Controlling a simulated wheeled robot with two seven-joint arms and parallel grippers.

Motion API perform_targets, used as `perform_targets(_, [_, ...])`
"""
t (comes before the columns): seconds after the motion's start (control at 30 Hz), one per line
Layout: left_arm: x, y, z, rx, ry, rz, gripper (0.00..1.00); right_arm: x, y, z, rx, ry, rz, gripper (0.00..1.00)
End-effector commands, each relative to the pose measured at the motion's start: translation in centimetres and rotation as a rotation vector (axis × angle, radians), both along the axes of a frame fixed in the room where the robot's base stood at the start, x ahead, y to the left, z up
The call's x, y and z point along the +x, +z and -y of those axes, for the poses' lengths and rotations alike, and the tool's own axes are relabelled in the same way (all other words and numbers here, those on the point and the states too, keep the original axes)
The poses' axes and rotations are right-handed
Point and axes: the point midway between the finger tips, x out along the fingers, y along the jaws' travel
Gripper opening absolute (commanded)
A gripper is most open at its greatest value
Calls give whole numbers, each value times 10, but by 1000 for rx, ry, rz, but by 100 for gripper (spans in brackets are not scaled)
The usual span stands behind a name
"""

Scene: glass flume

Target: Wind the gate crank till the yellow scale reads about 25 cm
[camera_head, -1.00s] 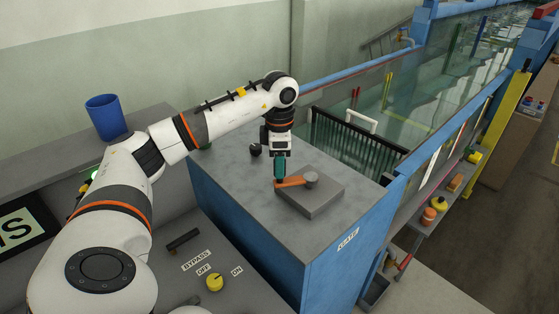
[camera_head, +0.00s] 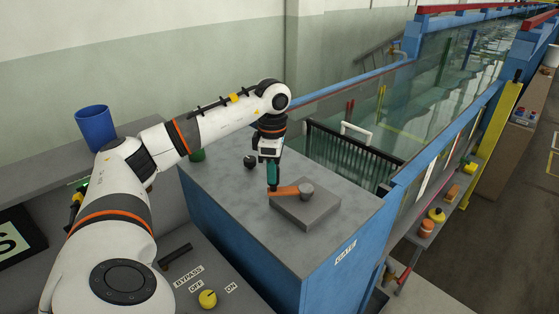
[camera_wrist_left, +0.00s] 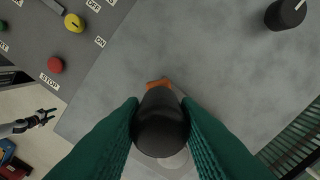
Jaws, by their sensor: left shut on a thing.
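The gate crank is an orange arm (camera_head: 285,191) with a grey hub (camera_head: 307,190) on a grey block, on top of the blue cabinet labelled GATE (camera_head: 345,252). The arm points left from the hub. My left gripper (camera_head: 272,186) reaches down from above and is shut on the crank's dark handle (camera_wrist_left: 160,125), which sits between the green fingers in the left wrist view. A yellow upright strip (camera_head: 497,130) stands at the flume's right side; I cannot make out any reading. What looks like my right gripper (camera_wrist_left: 46,117) shows small in the wrist view; its jaws are unclear.
A black knob (camera_head: 250,161) stands on the cabinet behind the crank. A panel with a yellow BYPASS switch (camera_head: 208,299) lies in front, and a blue cup (camera_head: 96,127) stands at left. The glass flume with a dark grating (camera_head: 350,150) runs behind right.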

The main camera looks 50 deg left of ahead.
Motion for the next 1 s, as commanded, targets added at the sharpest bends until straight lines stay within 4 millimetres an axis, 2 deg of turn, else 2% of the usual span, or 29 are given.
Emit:
perform_targets(0.07, [1, 0, 1, -2, 0, 3, 0, 0, 0, 0, 0, 0, 0, 50])
perform_targets(0.1, [1, 0, 1, -2, 1, 3, 32, 0, 0, 0, 0, 0, 0, 50])
perform_targets(0.2, [1, 0, 1, -2, 1, 3, 48, 0, 0, -1, 1, 0, 0, 50])
perform_targets(0.23, [1, 0, 1, -1, 1, 2, 50, 0, 0, -1, 1, 0, 0, 50])
perform_targets(0.5, [1, 1, 1, -1, 1, 2, 50, 0, 0, -4, 5, -2, 0, 50])
perform_targets(0.63, [2, 10, 1, -1, 1, 5, 50, 0, -2, -6, 7, -2, 1, 50])
perform_targets(0.77, [2, 32, 1, -2, 0, 9, 50, 0, -7, -6, 7, -2, 1, 50])
perform_targets(0.9, [2, 65, 1, -2, 0, 8, 50, 0, -11, -5, 7, -2, 1, 50])
perform_targets(0.93, [2, 77, 0, 0, 1, 8, 50, 0, -1, -5, 6, -2, 0, 50])
perform_targets(1.0, [1, 90, 0, -1, 1, 7, 50, 0, 6, -5, 6, -2, 0, 50])
